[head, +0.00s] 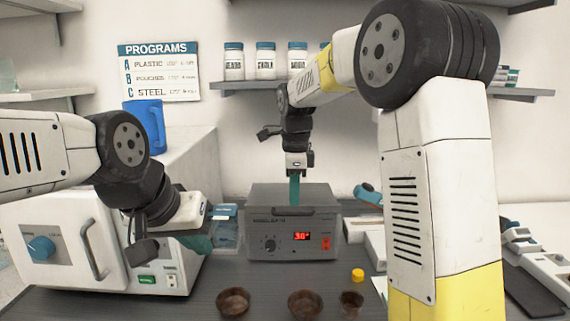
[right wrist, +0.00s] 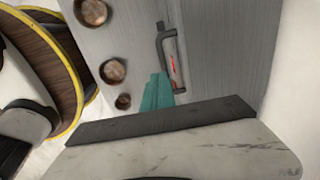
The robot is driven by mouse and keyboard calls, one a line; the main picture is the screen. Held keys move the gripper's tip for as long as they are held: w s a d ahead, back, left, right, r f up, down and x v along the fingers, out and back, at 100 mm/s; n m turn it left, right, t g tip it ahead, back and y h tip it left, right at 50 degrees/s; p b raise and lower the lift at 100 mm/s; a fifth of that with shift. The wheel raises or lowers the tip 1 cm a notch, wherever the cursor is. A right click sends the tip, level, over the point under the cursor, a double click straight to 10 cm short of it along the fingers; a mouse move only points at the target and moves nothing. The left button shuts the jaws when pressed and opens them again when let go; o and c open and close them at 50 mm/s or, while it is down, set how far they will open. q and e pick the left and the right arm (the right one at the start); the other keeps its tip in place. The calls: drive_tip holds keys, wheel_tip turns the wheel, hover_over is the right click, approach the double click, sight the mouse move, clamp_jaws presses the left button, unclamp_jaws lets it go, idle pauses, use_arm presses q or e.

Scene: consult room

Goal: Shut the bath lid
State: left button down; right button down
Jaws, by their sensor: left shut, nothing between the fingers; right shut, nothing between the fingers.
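The bath (head: 262,230) is a grey box with a knob and a lit red display, standing at the middle back of the counter. Its grey lid (head: 264,194) lies flat or nearly flat over the top; I cannot tell whether a thin gap remains. My right gripper (head: 295,190) is shut and empty, pointing down at the lid; contact is unclear. In the right wrist view its teal fingers (right wrist: 158,90) show beside a dark handle (right wrist: 163,45) and the red display. My left gripper (head: 198,243) is shut and empty, in front of the white steriliser, left of the bath.
Several brown bowls, such as this one (head: 233,302), and a yellow cap (head: 357,275) sit on the dark counter (head: 265,280) before the bath. A shelf with jars (head: 266,62) is above.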

wheel_tip(320, 180, up, 9)
drive_tip(key=s, duration=0.2)
drive_tip(key=s+d+r+n+y, duration=0.1)
drive_tip(key=s+d+n, duration=0.3)
drive_tip(key=s+d, duration=0.1)
drive_tip(key=s+d+f+n+t, duration=0.2)
drive_tip(key=s+d+f+n, duration=0.1)
drive_tip(key=s+n, duration=0.4)
drive_tip(key=s+d+f+n+t+y, duration=0.1)
drive_tip(key=s+d+f+n+t, duration=0.1)
drive_tip(key=s+f+n, duration=0.3)
drive_tip(key=s+n+t, duration=0.1)
drive_tip(key=s+n, duration=0.1)
drive_tip(key=s, duration=0.2)
drive_tip(key=shift+s+d+n, duration=0.3)
drive_tip(key=shift+s+d, duration=0.1)
